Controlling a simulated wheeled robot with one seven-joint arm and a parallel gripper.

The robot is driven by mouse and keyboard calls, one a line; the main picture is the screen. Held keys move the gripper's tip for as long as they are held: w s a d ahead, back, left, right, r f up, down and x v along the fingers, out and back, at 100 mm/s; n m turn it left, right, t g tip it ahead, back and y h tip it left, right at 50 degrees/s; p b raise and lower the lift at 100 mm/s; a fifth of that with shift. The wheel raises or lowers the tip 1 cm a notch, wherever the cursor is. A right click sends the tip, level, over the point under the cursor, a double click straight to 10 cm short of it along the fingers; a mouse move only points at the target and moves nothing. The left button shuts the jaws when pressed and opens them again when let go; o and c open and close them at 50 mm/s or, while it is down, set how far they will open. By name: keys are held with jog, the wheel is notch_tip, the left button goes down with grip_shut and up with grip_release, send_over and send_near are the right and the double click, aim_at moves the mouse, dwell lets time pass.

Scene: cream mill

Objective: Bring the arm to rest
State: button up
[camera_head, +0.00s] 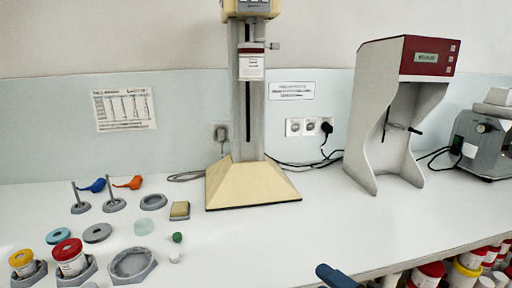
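I cannot make out my gripper's fingers in the head view. A dark blue rounded piece (337,277) pokes up at the bottom edge, in front of the counter; I cannot tell whether it is part of my arm. The white counter (320,215) runs across the view, and no gripper shows over it or touches anything on it.
A tall mixer stand (250,187) stands mid-counter, with a grey and red machine (392,110) to its right and a grey device (483,138) at far right. Jars (70,257), rings and small parts crowd the left. Several lidded tubs (463,275) sit below the right edge.

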jog(key=s+d+f+n+h, duration=0.1)
jog(key=s+d+f+h, duration=0.3)
jog(key=s, duration=0.5)
jog(key=s+d+f+n+h, duration=0.1)
jog(key=s+d+f+h, duration=0.1)
jog(key=s+f+h, duration=0.5)
jog(key=s+r+n, duration=0.3)
jog(key=s, duration=0.4)
jog(key=s+d+r+n, duration=0.1)
jog(key=s+r+n, duration=0.1)
jog(key=s, duration=0.5)
jog(key=s+d+r+n+t+y, duration=0.1)
jog(key=s+r+n, duration=0.2)
jog(key=s, duration=0.4)
jog(key=shift+d+r+n, duration=0.25)
jog(key=shift+r+n, duration=0.05)
jog(key=shift+r, duration=0.35)
